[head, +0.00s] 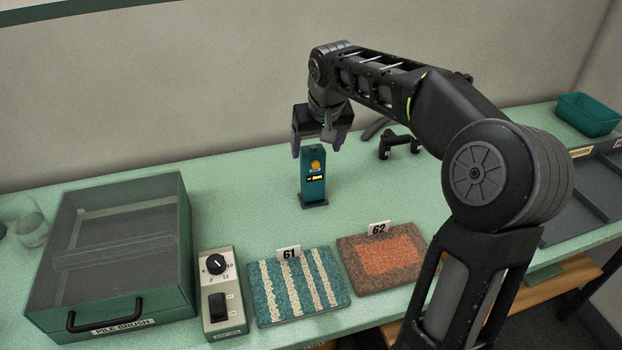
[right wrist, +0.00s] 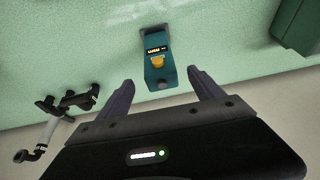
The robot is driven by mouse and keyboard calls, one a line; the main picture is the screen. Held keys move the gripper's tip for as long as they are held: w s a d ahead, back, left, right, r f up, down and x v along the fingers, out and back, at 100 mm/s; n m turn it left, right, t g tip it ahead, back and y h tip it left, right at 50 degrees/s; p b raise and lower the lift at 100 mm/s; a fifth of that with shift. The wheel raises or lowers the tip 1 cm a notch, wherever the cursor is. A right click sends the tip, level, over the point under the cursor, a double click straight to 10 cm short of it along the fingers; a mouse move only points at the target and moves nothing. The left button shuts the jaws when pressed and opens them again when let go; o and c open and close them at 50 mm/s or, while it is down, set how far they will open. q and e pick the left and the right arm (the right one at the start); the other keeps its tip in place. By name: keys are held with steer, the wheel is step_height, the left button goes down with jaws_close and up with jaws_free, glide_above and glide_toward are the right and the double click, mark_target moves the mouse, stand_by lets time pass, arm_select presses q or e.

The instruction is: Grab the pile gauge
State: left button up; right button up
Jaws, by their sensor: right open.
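The pile gauge (head: 313,178) is a small upright teal block with a yellow button, a lit display and a dark base. It stands on the green table behind the carpet samples. In the right wrist view the pile gauge (right wrist: 158,62) shows just beyond the fingertips, centred between them. My right gripper (head: 318,150) is above the gauge's top, pointing down, with its fingers apart. In the right wrist view the right gripper (right wrist: 158,78) is open and empty. Whether the fingers reach beside the gauge's top I cannot tell. My left gripper is not in view.
A clear-lidded box labelled "PILE BRUSH" (head: 120,322) stands at left, beside a dial-and-switch box (head: 220,295). Carpet samples 61 (head: 297,288) and 62 (head: 385,258) lie in front. A black fitting (head: 398,146) stands right of the gauge. A green bin (head: 588,115) is at far right.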

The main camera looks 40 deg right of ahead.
mark_target(313, 162)
steer(key=shift+x, duration=1.45)
steer(key=shift+r, duration=0.1)
steer(key=shift+p+x, duration=1)
steer(key=shift+x, duration=1.65)
steer(key=shift+s, duration=0.1)
jaws_close()
